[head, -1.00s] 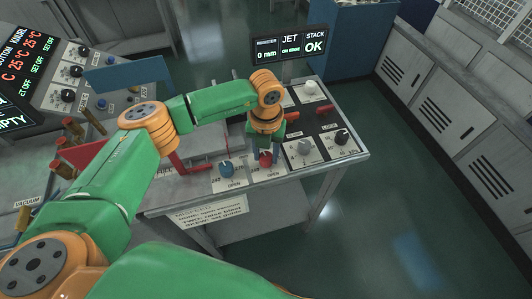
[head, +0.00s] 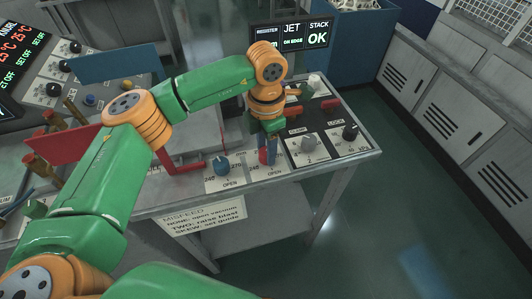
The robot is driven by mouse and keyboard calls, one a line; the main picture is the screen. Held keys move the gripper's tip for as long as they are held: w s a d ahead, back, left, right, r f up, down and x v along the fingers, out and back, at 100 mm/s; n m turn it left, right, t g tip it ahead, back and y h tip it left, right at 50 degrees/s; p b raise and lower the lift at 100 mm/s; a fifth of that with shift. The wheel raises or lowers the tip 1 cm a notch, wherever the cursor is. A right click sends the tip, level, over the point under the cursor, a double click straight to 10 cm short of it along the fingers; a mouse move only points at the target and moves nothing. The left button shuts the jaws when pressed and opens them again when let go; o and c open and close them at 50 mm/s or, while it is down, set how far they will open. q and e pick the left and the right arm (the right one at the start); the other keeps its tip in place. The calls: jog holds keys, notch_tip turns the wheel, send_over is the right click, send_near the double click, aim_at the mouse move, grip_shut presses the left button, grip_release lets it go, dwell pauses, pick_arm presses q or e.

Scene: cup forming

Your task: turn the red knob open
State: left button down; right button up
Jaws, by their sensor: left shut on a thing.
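The red knob (head: 263,157) sits on a pale plate at the front of the grey control table, right of a blue knob (head: 222,165). My left gripper (head: 267,151) reaches down over the red knob from above and is shut on it. The fingers hide part of the knob, and one finger stands in front of its right side. My right gripper is not in view.
A grey knob (head: 309,143) and a black knob (head: 350,132) stand to the right. A red lever (head: 182,166) is at the left. A display (head: 292,37) reading OK stands behind. Floor right of the table is clear.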

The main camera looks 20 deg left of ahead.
pick_arm(q)
jog(key=m+b, duration=0.1)
jog(key=m, duration=0.2)
jog(key=m+b, duration=0.1)
jog(key=m, duration=0.1)
jog(key=shift+m, duration=0.3)
jog(key=m, duration=0.2)
jog(key=shift+m+b, duration=0.3)
jog(key=shift+m, duration=0.1)
jog(key=m, duration=0.3)
jog(key=shift+m, duration=0.3)
jog(key=m, duration=0.3)
jog(key=shift+m, duration=0.3)
jog(key=m, duration=0.3)
jog(key=shift+m, duration=0.3)
jog(key=m, duration=0.6)
jog(key=shift+m, duration=0.3)
